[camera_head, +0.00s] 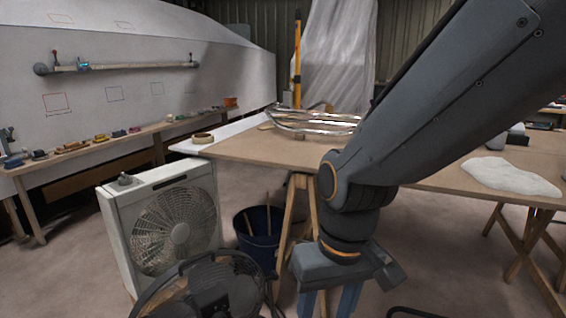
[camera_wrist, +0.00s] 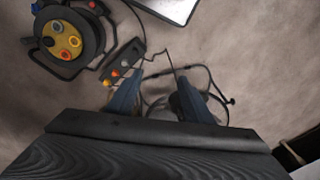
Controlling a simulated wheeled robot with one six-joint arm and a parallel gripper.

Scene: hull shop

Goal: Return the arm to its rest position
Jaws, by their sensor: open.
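My arm (camera_head: 440,110) reaches in from the upper right of the head view and bends down in front of the table. My gripper (camera_head: 335,305) points down at the bottom of that view, with its blue fingers apart and cut off by the frame edge. In the wrist view my gripper (camera_wrist: 158,100) shows two dark blue fingers, spread apart with nothing held between them. Below it, on the floor, lies a dark object with cables or straps (camera_wrist: 213,85), partly hidden by the fingers.
A white box fan (camera_head: 165,222), black fan (camera_head: 215,285) and blue bucket (camera_head: 262,240) stand left. A cable reel (camera_wrist: 68,40) and power strip (camera_wrist: 122,62) lie on the floor.

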